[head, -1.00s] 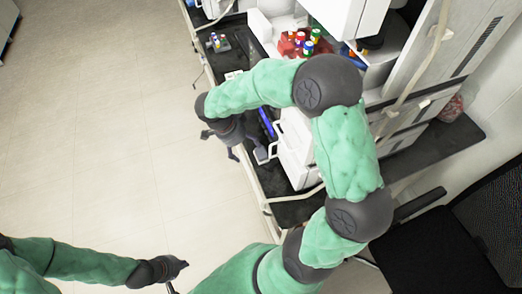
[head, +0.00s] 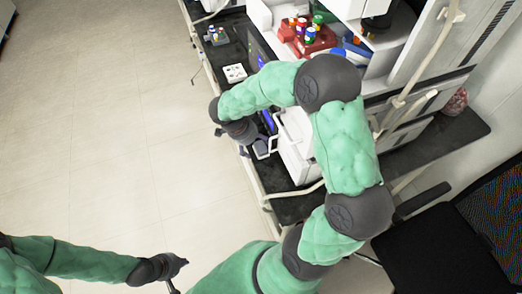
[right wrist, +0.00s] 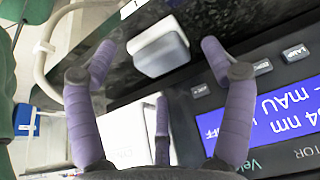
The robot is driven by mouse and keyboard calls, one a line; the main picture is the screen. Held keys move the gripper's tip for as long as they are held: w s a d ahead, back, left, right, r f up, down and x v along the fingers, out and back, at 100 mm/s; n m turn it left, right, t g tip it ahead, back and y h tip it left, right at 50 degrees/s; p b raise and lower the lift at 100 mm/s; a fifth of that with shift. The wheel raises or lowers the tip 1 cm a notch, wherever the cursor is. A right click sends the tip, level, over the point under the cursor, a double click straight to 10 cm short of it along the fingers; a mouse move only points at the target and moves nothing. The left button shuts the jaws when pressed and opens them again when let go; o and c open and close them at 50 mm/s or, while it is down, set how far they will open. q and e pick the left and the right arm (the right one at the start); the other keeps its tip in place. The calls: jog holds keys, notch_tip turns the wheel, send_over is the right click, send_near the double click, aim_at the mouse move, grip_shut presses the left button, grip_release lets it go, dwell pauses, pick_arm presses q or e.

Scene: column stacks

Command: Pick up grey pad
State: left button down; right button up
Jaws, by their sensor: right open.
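The grey pad (right wrist: 160,50) is a small block with a pale top and a grey-blue side, lying on the dark speckled bench. In the head view it (head: 262,151) shows small, beside my right gripper (head: 254,146).
A device with a blue display (right wrist: 285,125) stands close to the right finger. A white box-like instrument (head: 296,147) is right of the pad. A red rack (head: 307,40) with coloured-cap bottles and a white tray (head: 234,73) are further back. A black chair (head: 440,245) is at lower right.

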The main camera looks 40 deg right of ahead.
jog(key=shift+x, duration=1.25)
jog(key=c, duration=1.2)
jog(key=shift+r, duration=0.1)
jog(key=shift+r, duration=0.55)
notch_tip(320, 180, up, 3)
jog(key=shift+f+p, duration=0.25)
jog(key=shift+p, duration=0.45)
jog(key=w+a+r+p, duration=0.4)
jog(key=w+a+r, duration=0.5)
jog(key=w+a, duration=0.1)
jog(key=shift+r, duration=0.2)
